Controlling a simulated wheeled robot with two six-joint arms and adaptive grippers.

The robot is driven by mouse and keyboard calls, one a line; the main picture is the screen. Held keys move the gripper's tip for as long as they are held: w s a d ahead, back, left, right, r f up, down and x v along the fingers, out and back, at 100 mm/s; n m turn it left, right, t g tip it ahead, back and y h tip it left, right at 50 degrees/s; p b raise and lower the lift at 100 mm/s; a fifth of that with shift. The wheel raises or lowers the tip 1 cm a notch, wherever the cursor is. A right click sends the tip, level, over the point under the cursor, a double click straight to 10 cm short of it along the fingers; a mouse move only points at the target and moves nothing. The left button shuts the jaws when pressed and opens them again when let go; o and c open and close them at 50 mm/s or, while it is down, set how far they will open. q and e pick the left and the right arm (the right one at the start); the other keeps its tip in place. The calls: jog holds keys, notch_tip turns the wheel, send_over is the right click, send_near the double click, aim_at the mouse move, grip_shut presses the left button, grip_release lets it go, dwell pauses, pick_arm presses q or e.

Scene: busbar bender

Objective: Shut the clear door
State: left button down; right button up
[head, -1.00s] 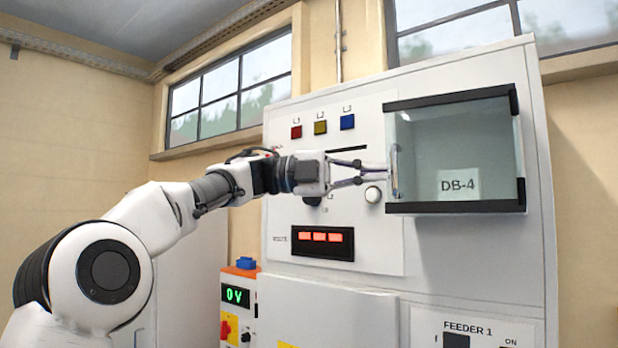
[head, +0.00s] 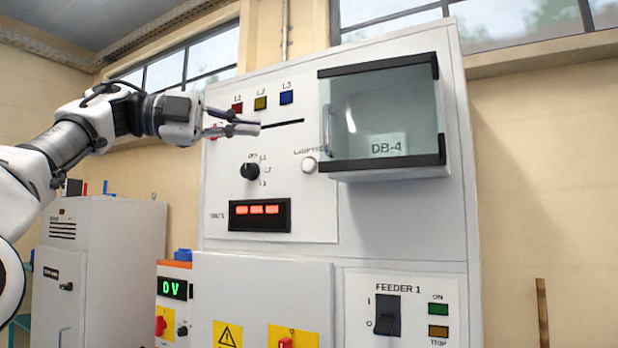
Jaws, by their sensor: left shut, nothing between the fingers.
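The clear door (head: 365,112) is on the upper right of the grey cabinet, with black rails along its top and bottom. Its pale upright handle (head: 327,128) is at its left edge. The door appears to lie across the front of the compartment, with the DB-4 label (head: 390,146) seen through it. I cannot tell whether a small gap is left at its edge. My left gripper (head: 257,128) is shut and empty, in front of the panel, left of the handle and apart from it. My right gripper is not in view.
The cabinet panel carries a round white button (head: 310,165), a black rotary knob (head: 250,171), a red-digit display (head: 260,216) and coloured lamps (head: 260,103). A FEEDER 1 switch (head: 387,315) is below. A grey cabinet (head: 110,270) stands at left. The wall right of the panel is clear.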

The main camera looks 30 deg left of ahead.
pick_arm(q)
jog(key=s, duration=0.5)
jog(key=w+a+p+x, duration=0.1)
jog(key=w+p+x, duration=0.1)
jog(key=p+x, duration=0.5)
jog(key=w+d, duration=0.4)
jog(key=shift+r+m, duration=0.35)
jog(key=shift+m, duration=0.05)
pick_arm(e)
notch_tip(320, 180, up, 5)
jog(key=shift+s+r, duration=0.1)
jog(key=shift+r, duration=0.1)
pick_arm(q)
jog(key=shift+d+r, duration=0.1)
